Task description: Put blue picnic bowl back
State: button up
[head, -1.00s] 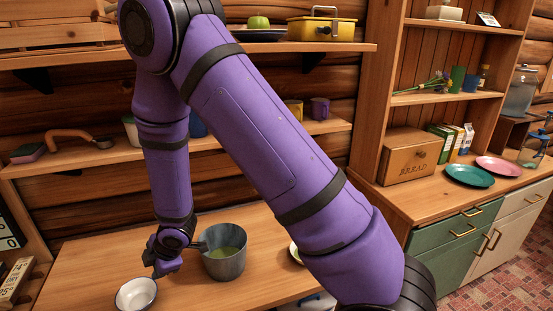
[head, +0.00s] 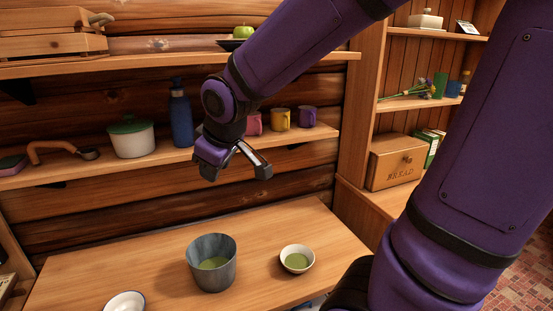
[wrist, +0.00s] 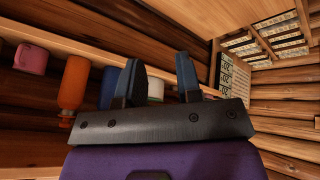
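A white bowl with a dark blue rim (head: 124,302) sits on the wooden counter at the bottom left of the head view, partly cut off by the frame edge. It is the closest match I see to the blue picnic bowl. A small pale bowl with green contents (head: 297,248) stands at the counter's right. My gripper (head: 238,172) is raised above the counter, in front of the lower shelf, well away from both bowls. In the wrist view, its two fingers (wrist: 159,84) stand apart with nothing held between them.
A grey pot with green contents (head: 211,276) stands between the bowls. The lower shelf (head: 110,170) holds a green-lidded pot (head: 131,140), a blue bottle (head: 181,115) and several mugs. An orange bottle (wrist: 73,82) shows in the wrist view. A bread box (head: 396,160) stands right.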

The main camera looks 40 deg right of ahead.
jog(key=s+d+r+m, duration=0.1)
jog(key=s+r+m, duration=0.1)
jog(key=s, duration=0.6)
jog(key=s+d+r+m, duration=0.1)
jog(key=s+r+m, duration=0.2)
jog(key=s, duration=0.5)
jog(key=shift+d+r+g, duration=0.2)
jog(key=shift+r+g, duration=0.2)
jog(key=shift+r, duration=0.1)
